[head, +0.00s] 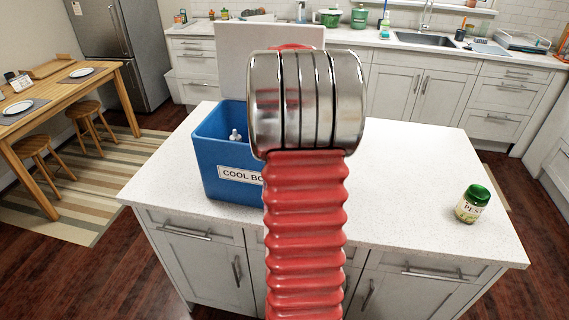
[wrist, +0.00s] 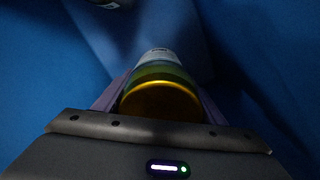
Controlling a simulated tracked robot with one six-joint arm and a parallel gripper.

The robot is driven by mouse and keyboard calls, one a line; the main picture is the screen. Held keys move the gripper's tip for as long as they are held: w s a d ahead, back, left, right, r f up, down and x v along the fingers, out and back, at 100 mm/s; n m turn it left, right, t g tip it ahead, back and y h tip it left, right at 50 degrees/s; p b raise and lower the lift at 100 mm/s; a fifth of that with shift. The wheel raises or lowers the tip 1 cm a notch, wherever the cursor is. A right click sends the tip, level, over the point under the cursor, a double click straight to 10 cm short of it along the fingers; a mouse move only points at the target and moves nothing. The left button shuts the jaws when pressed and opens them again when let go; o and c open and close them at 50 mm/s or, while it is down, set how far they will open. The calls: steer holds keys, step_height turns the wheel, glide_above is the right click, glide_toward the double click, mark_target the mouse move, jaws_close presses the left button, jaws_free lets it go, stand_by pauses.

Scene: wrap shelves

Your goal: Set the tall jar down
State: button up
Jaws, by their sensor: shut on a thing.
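In the wrist view my gripper (wrist: 161,82) is shut on a jar (wrist: 160,98) with a gold lid. The lid end faces the camera, and the body shows a green and a pale band beyond it. Blue surfaces surround the jar, matching the blue cool box (head: 214,168) on the island in the head view. Whether the jar's base touches the box floor cannot be told. In the head view my red arm and its metal rings hide my gripper, the held jar and the right part of the box.
A green-lidded pesto jar (head: 473,204) stands at the right of the white island top (head: 405,175). A small white item (head: 235,135) shows inside the box. A pale upright panel (head: 235,62) rises behind the box. The counter between my arm and the pesto jar is clear.

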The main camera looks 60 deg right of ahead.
steer(key=o, duration=1.8)
step_height(320, 180, up, 12)
steer(key=shift+r, duration=0.1)
